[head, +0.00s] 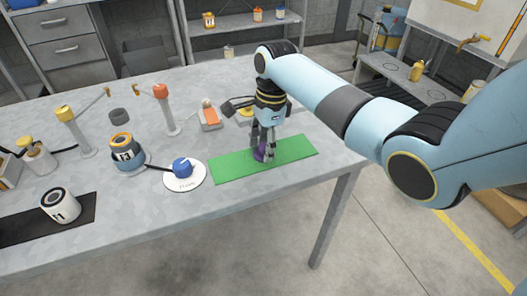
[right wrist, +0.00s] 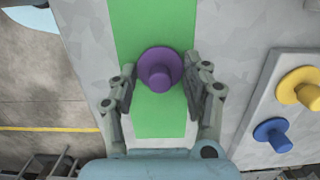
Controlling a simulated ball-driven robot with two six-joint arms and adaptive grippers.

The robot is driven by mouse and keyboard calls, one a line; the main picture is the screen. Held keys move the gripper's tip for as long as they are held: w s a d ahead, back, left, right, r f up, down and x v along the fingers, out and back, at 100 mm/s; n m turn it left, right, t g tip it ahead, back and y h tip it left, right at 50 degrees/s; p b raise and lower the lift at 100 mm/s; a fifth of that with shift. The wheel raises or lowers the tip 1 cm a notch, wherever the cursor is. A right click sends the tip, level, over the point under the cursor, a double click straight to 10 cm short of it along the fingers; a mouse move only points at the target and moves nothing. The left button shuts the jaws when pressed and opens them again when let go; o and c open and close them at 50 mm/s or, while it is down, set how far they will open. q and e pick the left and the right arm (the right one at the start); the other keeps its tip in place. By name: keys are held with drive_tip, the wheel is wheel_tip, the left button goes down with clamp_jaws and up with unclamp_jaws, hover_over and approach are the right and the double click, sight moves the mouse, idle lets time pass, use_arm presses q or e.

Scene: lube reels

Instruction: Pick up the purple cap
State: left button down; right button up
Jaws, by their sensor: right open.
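The purple cap (right wrist: 160,72) is a round flanged piece with a central knob, on the green mat (right wrist: 152,25) in the right wrist view. In the head view, the purple cap (head: 259,154) is partly hidden by the fingers of my right gripper (head: 263,150). The green mat (head: 230,165) lies near the front edge at the table's right end. In the right wrist view my right gripper (right wrist: 162,92) is open, with one finger on either side of the cap. I cannot tell whether a finger touches it. My left gripper is not in view.
A blue cap (head: 182,167) sits on a white round plate (head: 185,182) left of the mat. A labelled reel (head: 125,155) and a white canister (head: 60,206) stand farther left. In the right wrist view, yellow (right wrist: 300,90) and blue (right wrist: 271,134) caps lie on a board at right.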

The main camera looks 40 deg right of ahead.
drive_tip(key=c, duration=1)
drive_tip(key=shift+r, duration=0.1)
